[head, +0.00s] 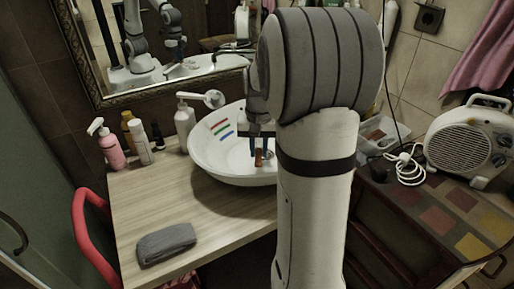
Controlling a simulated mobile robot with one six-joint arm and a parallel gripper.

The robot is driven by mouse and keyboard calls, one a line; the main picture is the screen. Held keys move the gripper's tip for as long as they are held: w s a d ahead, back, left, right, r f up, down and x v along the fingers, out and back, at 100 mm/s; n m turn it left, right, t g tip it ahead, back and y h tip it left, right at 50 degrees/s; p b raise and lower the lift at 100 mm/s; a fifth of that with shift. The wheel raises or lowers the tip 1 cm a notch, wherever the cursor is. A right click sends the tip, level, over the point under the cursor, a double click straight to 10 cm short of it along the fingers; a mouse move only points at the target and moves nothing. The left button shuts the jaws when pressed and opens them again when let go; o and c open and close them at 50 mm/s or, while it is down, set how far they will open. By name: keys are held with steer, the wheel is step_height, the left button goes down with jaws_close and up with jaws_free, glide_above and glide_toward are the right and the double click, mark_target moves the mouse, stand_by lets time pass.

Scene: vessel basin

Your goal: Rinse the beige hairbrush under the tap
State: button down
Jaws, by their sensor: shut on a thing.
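The white round basin (205,158) stands on the wooden counter, partly hidden behind my arm. My gripper (261,147) points down over the right part of the basin and is shut on the beige hairbrush (258,158). Only a small orange-brown end of it shows below the fingers; the rest is hidden or too small to make out. A white spout-like shape, probably the tap (213,99), shows at the basin's back left. I cannot see whether water is running.
A white pump bottle (184,122), a pink pump bottle (112,150) and other bottles stand left of the basin. A folded grey towel (166,244) lies at the counter's front left. A fan heater (473,140) and a clear box (380,133) stand at right. The counter's middle is clear.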

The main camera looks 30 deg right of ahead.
steer(key=shift+w+d+f+p, duration=0.15)
steer(key=shift+w+d, duration=0.15)
steer(key=shift+w, duration=0.55)
steer(key=shift+w+d+f+p, duration=0.15)
steer(key=shift+w+d, duration=0.2)
steer(key=shift+w, duration=0.5)
steer(key=shift+w+d+f+p, duration=0.15)
steer(key=shift+w+d, duration=0.15)
steer(key=shift+w, duration=0.55)
steer(key=w+d+f+p, duration=0.1)
steer(key=w+d+p, duration=0.1)
steer(key=w, duration=0.5)
steer(key=shift+w+d+f, duration=0.35)
steer(key=shift+d, duration=0.1)
steer(key=shift+s+d, duration=0.25)
steer(key=shift+d, duration=0.25)
steer(key=shift+a, duration=0.15)
steer(key=shift+w+a, duration=0.25)
steer(key=shift+a, duration=0.2)
steer(key=shift+d+p, duration=0.1)
steer(key=shift+p, duration=0.2)
